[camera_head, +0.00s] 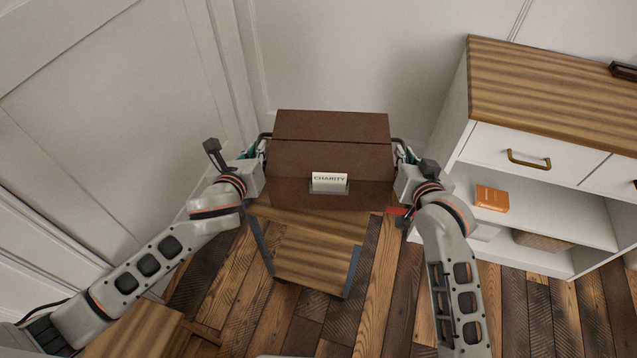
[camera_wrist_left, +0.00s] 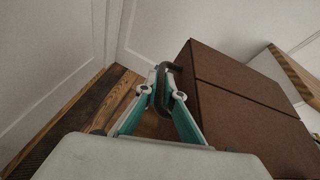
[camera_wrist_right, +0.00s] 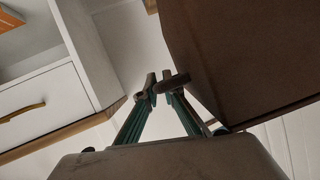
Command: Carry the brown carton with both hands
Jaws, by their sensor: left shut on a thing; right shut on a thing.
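The brown carton (camera_head: 331,160) has a closed two-flap top and a white label reading CHARITY on its near face. It is between my two grippers and looks raised above the floor. My left gripper (camera_head: 262,150) is shut on the dark handle at the carton's left side; the handle (camera_wrist_left: 166,82) shows between the fingers in the left wrist view. My right gripper (camera_head: 400,152) is shut on the handle at the right side; the right wrist view shows the fingers (camera_wrist_right: 163,88) closed around it. The carton's underside is hidden in the head view.
A white cabinet (camera_head: 497,140) with a wooden top stands at the right, with an orange book (camera_head: 491,198) and a basket (camera_head: 543,241) on its open shelf. A low wooden piece with dark edges (camera_head: 305,262) is below the carton. Walls close in behind and left.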

